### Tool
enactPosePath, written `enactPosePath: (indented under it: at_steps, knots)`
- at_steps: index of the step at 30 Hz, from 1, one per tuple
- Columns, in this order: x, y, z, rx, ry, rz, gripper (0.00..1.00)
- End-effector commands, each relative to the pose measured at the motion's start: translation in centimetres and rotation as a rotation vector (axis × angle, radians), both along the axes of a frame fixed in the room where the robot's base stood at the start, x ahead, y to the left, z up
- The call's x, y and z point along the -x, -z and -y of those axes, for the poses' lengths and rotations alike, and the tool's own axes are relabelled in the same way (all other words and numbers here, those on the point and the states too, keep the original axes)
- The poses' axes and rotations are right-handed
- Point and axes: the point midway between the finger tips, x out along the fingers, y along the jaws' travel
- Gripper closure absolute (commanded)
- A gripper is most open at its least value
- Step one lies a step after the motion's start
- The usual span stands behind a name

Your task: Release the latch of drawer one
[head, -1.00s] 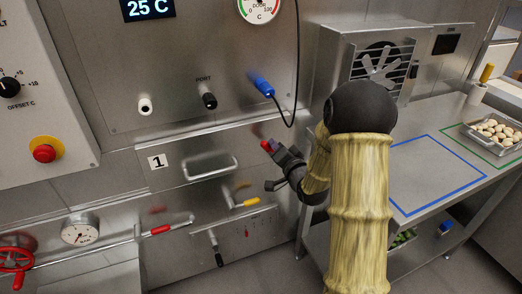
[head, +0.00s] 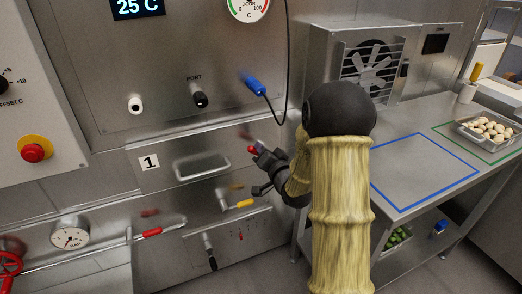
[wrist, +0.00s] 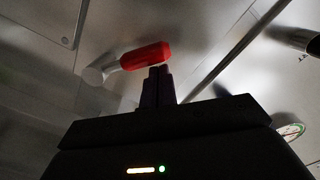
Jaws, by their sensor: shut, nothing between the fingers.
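Drawer one is the steel front marked with a "1" label (head: 149,162), with a bar handle (head: 202,167); it looks closed. A latch with a red grip (head: 252,149) is at the drawer's upper right, beside my gripper (head: 259,147). In the wrist view the red grip (wrist: 146,56) lies slightly tilted, with a pale metal pivot (wrist: 94,75) at its left end. My shut fingers (wrist: 159,84) are right at the red grip's right part, partly overlapping it in view. I cannot tell whether they touch. Nothing is between the fingers.
A yellow-tipped lever (head: 238,205) and a red-gripped bar (head: 148,232) sit below the drawer handle. A blue plug (head: 254,84) with a hanging black cable is above my gripper. A steel table (head: 425,165) stands at the right.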

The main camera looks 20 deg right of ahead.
Motion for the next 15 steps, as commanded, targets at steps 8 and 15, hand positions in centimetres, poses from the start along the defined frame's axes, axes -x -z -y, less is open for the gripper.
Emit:
enactPosePath:
  at_steps: [8, 15]
  knots:
    - [0.0, -0.2, 0.0, -0.001, -0.003, -0.002, 1.0]
    - [0.2, -2.8, 1.7, 0.0, -0.004, 0.001, 1.0]
